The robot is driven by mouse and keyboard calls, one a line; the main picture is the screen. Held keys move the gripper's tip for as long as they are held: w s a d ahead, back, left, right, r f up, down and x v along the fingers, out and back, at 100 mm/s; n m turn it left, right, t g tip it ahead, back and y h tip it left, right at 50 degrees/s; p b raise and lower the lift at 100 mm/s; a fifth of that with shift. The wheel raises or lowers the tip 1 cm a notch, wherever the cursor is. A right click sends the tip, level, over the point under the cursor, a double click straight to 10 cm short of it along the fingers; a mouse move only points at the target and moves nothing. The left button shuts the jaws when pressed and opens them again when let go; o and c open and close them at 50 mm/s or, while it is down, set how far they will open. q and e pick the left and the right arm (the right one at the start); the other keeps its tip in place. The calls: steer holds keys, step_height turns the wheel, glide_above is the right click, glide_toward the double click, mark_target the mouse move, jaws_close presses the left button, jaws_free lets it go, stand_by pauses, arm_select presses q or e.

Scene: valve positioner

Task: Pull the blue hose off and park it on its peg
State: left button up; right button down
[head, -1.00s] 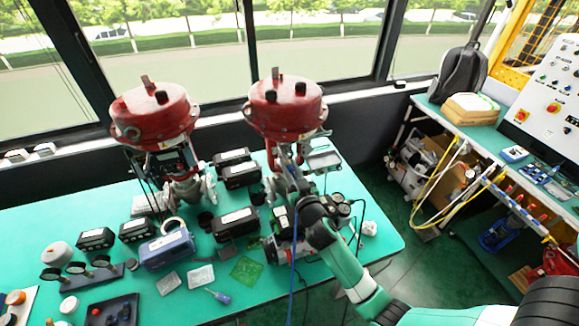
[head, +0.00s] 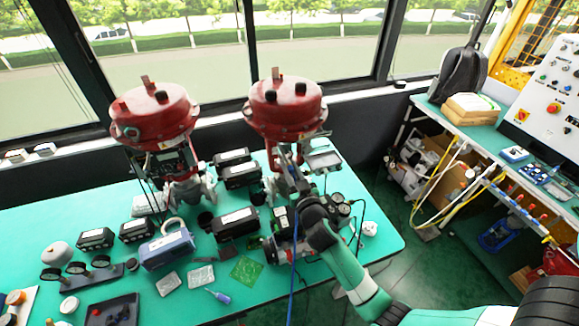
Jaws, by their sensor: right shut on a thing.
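Two red-domed valves stand at the back of the green table, a left one (head: 155,115) and a right one (head: 285,108). My right gripper (head: 284,160) is just under the dome of the right valve, at its front. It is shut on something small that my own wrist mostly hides. The peg cannot be made out. My left gripper is not in view.
Black boxes (head: 235,223), a blue case (head: 167,249), a green circuit board (head: 246,269) and a screwdriver (head: 219,296) lie on the table (head: 330,277). A regulator with gauges (head: 336,204) sits beside my right arm.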

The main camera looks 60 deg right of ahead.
steer(key=shift+s+a, duration=0.2)
steer(key=shift+a, duration=0.05)
steer(key=shift+v, duration=0.8)
steer(key=shift+v, duration=2)
stand_by(0.8)
